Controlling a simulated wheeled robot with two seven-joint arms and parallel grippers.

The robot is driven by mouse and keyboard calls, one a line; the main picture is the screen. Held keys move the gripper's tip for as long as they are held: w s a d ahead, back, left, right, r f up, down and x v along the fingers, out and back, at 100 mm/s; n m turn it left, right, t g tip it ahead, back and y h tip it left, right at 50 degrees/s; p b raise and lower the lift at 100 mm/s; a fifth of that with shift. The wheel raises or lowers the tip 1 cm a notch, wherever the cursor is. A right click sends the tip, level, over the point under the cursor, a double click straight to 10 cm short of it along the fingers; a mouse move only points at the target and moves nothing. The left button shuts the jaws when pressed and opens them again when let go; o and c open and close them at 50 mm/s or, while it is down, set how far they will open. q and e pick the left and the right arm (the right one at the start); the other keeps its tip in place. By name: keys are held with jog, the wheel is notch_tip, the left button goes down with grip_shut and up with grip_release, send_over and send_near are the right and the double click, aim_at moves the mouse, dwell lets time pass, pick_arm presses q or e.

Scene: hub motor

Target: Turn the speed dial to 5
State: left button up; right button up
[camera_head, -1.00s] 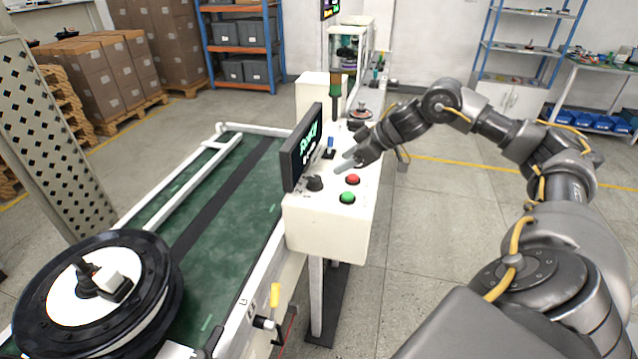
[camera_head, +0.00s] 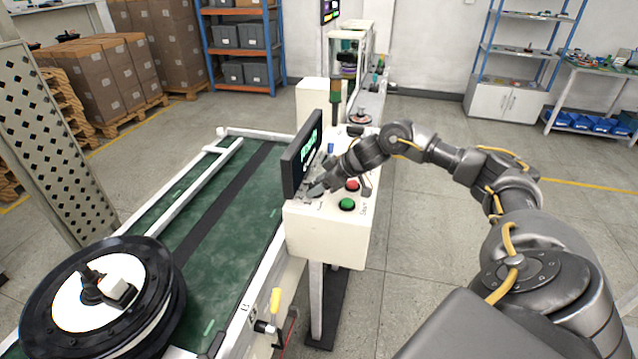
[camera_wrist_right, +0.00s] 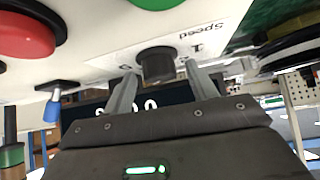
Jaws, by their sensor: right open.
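The speed dial (camera_wrist_right: 157,65) is a black round knob on a white panel, seen in the right wrist view beside the printed word "Speed" and a "1". My right gripper (camera_wrist_right: 160,84) is open, with one finger on each side of the dial; I cannot tell whether either finger touches it. In the head view my right gripper (camera_head: 313,191) is over the front left of the white control box (camera_head: 325,238) and hides the dial. My left gripper is not in view.
A red button (camera_head: 352,185) and a green button (camera_head: 347,205) lie right of the gripper. A tilted screen (camera_head: 302,153) stands close on its left. A blue toggle switch (camera_wrist_right: 52,107) is nearby. A wheel hub motor (camera_head: 95,300) lies at the conveyor's near end.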

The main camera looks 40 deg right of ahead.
jog(key=shift+c, duration=0.4)
jog(key=c, duration=0.9)
jog(key=shift+a+r+m+h+p, duration=0.15)
jog(key=shift+m+h+p, duration=0.2)
jog(key=shift+p, duration=0.45)
jog(key=m+h+p, duration=0.1)
jog(key=m+p, duration=0.1)
jog(key=p, duration=0.1)
jog(key=m+h+p, duration=0.1)
jog(key=p, duration=0.3)
jog(key=m+t+h+p, duration=0.1)
jog(key=m+h+p, duration=0.1)
jog(key=p, duration=0.1)
jog(key=shift+s+a+r+m, duration=0.1)
jog(key=shift+s+a+m, duration=0.05)
jog(key=shift+a+m, duration=0.2)
jog(key=shift+f+m+h+p, duration=0.25)
jog(key=shift+m+h+p, duration=0.6)
jog(key=shift+p, duration=0.45)
jog(key=o, duration=1)
jog(key=shift+d, duration=0.1)
